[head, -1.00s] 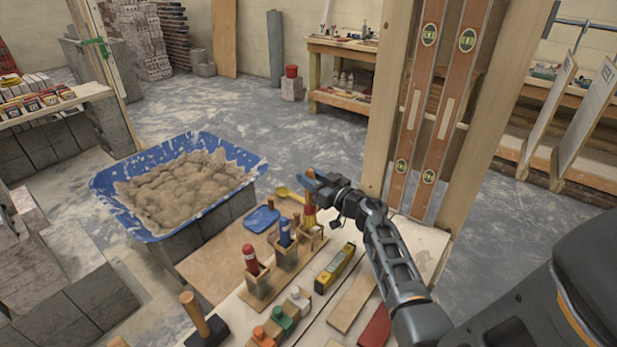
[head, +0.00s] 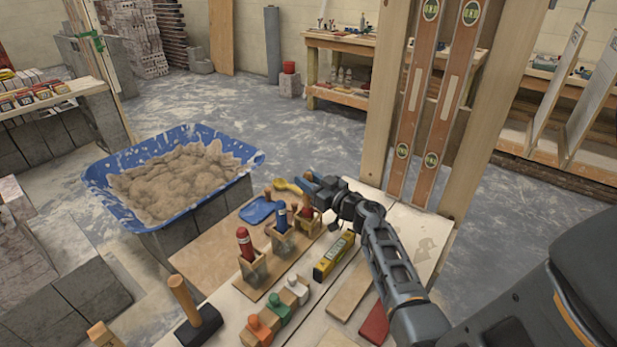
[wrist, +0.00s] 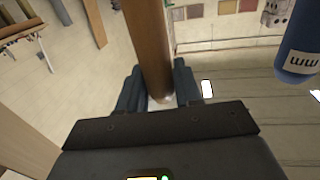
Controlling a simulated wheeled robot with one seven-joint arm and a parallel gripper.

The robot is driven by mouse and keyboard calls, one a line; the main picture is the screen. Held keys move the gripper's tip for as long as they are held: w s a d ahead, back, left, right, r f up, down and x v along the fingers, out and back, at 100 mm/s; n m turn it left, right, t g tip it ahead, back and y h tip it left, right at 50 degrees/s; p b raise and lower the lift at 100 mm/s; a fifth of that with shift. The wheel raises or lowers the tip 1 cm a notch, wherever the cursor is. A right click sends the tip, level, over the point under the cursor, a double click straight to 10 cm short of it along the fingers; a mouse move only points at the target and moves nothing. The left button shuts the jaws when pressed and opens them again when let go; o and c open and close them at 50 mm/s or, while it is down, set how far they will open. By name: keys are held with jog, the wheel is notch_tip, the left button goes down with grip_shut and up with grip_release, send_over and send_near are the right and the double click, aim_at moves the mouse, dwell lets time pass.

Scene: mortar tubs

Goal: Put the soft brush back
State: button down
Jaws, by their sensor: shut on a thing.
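My gripper (head: 308,187) is at the far end of a row of wooden holders on the bench. It is shut on a brown wooden handle, which I take to be the soft brush's (wrist: 150,45), between the fingers in the wrist view. In the head view, a red part (head: 306,212) shows just below the fingers, at the far holder (head: 309,226). How deep it sits there is hidden. A blue-handled tool (head: 281,218) stands in the middle holder (head: 281,243), and its blue handle is also at right in the wrist view (wrist: 299,45). A red-handled tool (head: 245,244) stands in the near holder.
A blue mortar tub (head: 100,193) stands left of the bench. A yellow level (head: 333,255), a mallet (head: 188,305), coloured blocks (head: 279,310) and a blue float (head: 258,211) lie around the holders. A wooden post (head: 383,100) with hanging levels rises behind my arm.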

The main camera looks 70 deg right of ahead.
jog(key=shift+f, duration=0.65)
dwell(0.7)
jog(key=c, duration=0.7)
grip_release()
jog(key=shift+p+v, duration=0.3)
jog(key=shift+v, duration=3.65)
jog(key=s+a+r+n+t+y, duration=0.1)
jog(key=s+a, duration=0.1)
jog(key=a, duration=1)
jog(key=s+a+r+n+t+y, duration=0.1)
jog(key=a, duration=1)
jog(key=s+a+r+n+g+y, duration=0.1)
jog(key=s+a+r, duration=0.2)
jog(key=s+a, duration=0.2)
jog(key=s+a+r+g+y, duration=0.1)
jog(key=s+a+r+y, duration=0.1)
jog(key=s+a+r, duration=0.2)
jog(key=s+a+r+n+g+y, duration=0.1)
jog(key=s+a+r+y, duration=0.1)
jog(key=s+a, duration=0.6)
jog(key=shift+s+r+n+g, duration=0.3)
jog(key=shift+s+r+g, duration=0.15)
jog(key=shift+r, duration=0.4)
